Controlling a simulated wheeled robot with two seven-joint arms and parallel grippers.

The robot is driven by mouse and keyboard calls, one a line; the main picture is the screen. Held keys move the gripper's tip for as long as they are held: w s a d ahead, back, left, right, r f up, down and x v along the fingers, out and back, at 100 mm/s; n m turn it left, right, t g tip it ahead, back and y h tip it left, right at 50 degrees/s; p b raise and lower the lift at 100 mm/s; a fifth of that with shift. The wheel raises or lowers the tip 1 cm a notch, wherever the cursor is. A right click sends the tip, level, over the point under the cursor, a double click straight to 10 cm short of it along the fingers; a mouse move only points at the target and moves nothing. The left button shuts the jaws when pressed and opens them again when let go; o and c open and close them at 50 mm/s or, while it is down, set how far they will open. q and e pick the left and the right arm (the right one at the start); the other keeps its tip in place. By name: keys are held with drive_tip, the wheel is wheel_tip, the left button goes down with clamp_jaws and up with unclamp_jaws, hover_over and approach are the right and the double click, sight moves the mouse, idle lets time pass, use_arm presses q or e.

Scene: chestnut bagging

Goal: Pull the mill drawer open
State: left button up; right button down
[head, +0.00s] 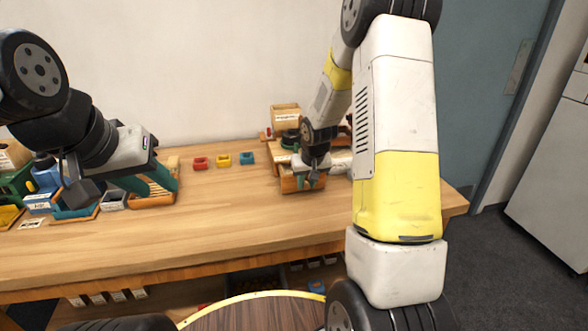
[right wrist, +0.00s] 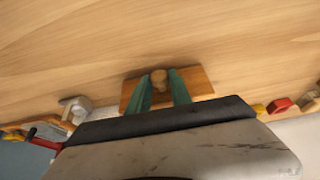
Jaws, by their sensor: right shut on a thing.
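The wooden mill (head: 285,116) stands at the back right of the table, partly hidden by my right arm. Its drawer (head: 290,184) is low on the front and faces me; the head view does not clearly show how far out it is. My right gripper (head: 313,181) is at the drawer front. In the right wrist view, its green fingers (right wrist: 160,92) are shut on a round wooden knob (right wrist: 158,77) in front of the drawer's board (right wrist: 195,80). My left gripper (head: 152,184) is at the left, its green fingers apart and empty, above a wooden tray (head: 152,203).
Several bins and boxes crowd the left end, with a blue bin (head: 75,212) there. The table's front middle (head: 220,225) is clear. A round wooden top (head: 260,314) is below.

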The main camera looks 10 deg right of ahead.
drive_tip(key=shift+s, duration=0.55)
drive_tip(key=c, duration=1.2)
unclamp_jaws()
drive_tip(key=shift+s, duration=0.15)
drive_tip(key=shift+r, duration=0.3)
drive_tip(key=shift+v, duration=3.6)
drive_tip(key=shift+s, duration=0.1)
